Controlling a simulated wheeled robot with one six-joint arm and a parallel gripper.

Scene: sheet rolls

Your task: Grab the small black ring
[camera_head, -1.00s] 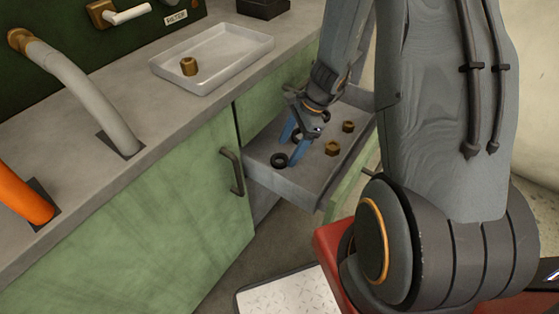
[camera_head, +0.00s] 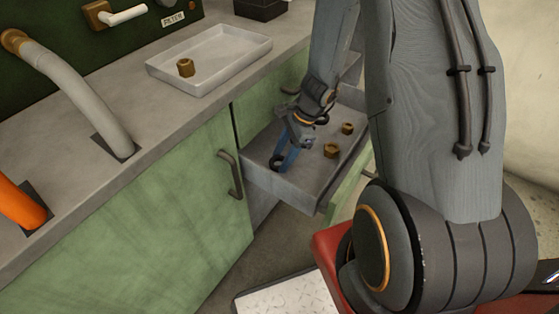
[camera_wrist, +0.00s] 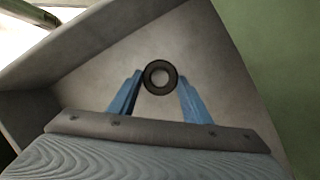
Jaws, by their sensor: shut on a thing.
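The small black ring (camera_head: 275,166) is at the near left corner of the open drawer (camera_head: 282,190). In the wrist view the ring (camera_wrist: 160,64) appears as a dark circle with a pale hole, between the tips of my blue fingers. My gripper (camera_head: 282,160) reaches down into the drawer and is shut on this ring. In the wrist view my gripper (camera_wrist: 160,84) has one finger on each side of it. I cannot tell whether the ring still touches the drawer floor.
Two brass nuts (camera_head: 331,151) (camera_head: 347,128) and another black ring (camera_head: 322,118) lie in the drawer, close to my gripper. The drawer walls surround it. A white tray (camera_head: 225,62) with a brass nut (camera_head: 185,68) stands on the counter (camera_head: 165,120).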

